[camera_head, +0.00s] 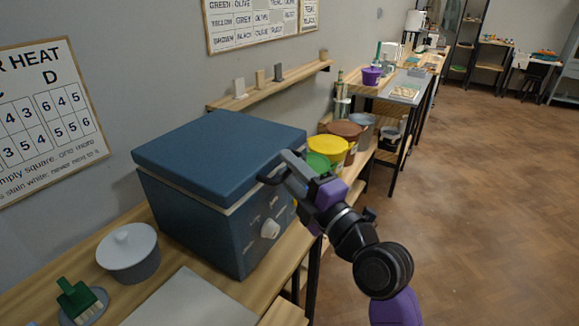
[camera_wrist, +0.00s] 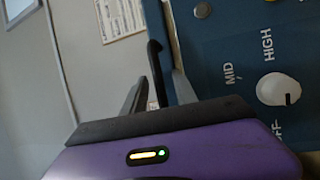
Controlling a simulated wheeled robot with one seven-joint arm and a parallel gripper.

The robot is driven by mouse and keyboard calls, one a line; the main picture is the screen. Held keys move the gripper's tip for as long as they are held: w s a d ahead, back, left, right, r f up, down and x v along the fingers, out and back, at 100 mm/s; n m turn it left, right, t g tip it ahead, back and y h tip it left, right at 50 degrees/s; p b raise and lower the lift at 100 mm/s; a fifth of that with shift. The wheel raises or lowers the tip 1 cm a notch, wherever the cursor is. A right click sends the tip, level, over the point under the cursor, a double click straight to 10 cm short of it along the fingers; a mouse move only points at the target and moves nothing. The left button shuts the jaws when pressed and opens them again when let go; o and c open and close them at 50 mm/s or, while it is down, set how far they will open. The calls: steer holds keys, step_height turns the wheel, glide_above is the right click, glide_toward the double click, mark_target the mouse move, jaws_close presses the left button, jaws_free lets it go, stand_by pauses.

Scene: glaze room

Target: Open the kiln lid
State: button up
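The blue kiln (camera_head: 228,232) stands on the wooden bench, with its thick lid (camera_head: 215,145) lying flat over a pale rim. A dark lid handle (camera_head: 268,180) sticks out at the lid's front right; it also shows in the wrist view (camera_wrist: 155,62). My gripper (camera_head: 283,170) is at this handle. In the wrist view my gripper's fingers (camera_wrist: 159,76) stand apart with the handle between them. Contact with the handle cannot be told. The kiln's white dial (camera_head: 270,228) is on the front, below the gripper; it also shows in the wrist view (camera_wrist: 278,90).
A wall shelf (camera_head: 272,83) with small tiles runs above and behind the kiln. Several coloured buckets (camera_head: 327,149) stand behind my gripper. The floor (camera_head: 470,200) at right is clear.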

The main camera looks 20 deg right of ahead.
jaws_close()
stand_by(1.4)
